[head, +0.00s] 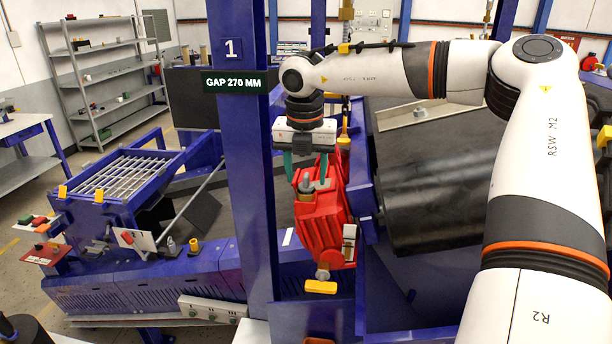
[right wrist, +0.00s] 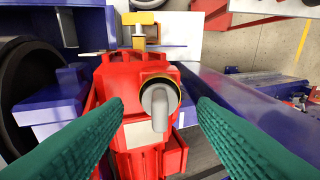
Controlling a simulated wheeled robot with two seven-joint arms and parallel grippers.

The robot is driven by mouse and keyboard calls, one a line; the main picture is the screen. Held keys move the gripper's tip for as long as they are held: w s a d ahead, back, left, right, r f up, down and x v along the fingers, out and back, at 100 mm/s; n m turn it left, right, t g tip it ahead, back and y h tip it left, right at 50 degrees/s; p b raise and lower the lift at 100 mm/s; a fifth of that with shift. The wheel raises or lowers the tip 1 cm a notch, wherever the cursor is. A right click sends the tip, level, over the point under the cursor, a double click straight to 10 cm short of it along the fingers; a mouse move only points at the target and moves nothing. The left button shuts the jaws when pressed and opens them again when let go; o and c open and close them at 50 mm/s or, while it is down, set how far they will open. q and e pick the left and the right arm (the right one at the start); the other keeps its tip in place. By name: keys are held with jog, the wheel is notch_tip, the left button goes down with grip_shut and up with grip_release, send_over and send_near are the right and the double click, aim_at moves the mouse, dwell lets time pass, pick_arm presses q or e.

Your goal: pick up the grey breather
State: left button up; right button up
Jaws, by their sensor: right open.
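The grey breather (head: 306,184) stands on top of the red gearbox housing (head: 322,222), in a dark round seat with a yellowish rim. In the right wrist view the breather (right wrist: 159,104) shows as a rounded grey cap with a short stem, near the picture's middle. My right gripper (head: 306,175) points down over it with its green fingers apart. In the right wrist view the fingers stand on either side of the breather, with a clear gap to each. My left gripper is not in view.
A blue post (head: 240,130) with a "GAP 270 MM" sign rises just left of the housing. A dark belt drum (head: 440,195) lies to the right. A yellow handle (head: 320,287) sits at the housing's front. A blue frame with a grid (head: 122,172) stands farther left.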

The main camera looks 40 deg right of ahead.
jog(key=shift+d+f, duration=0.1)
jog(key=shift+f, duration=0.35)
jog(key=shift+w+d+f, duration=0.1)
jog(key=shift+d+f, duration=0.05)
jog(key=shift+f, duration=0.2)
jog(key=shift+r, duration=0.1)
jog(key=c, duration=0.5)
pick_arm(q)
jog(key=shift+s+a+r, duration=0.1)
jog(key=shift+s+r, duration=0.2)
pick_arm(e)
jog(key=c, duration=0.5)
jog(key=shift+r+b, duration=0.75)
jog(key=shift+b, duration=0.05)
jog(key=shift+s+a+r+b, duration=0.35)
jog(key=shift+a+r+b, duration=0.2)
jog(key=shift+r+b, duration=0.3)
pick_arm(q)
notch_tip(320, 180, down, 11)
jog(key=b, duration=0.7)
pick_arm(e)
jog(key=s+a, duration=1)
jog(key=a, duration=0.3)
jog(key=shift+s+r, duration=0.15)
jog(key=shift+s, duration=0.15)
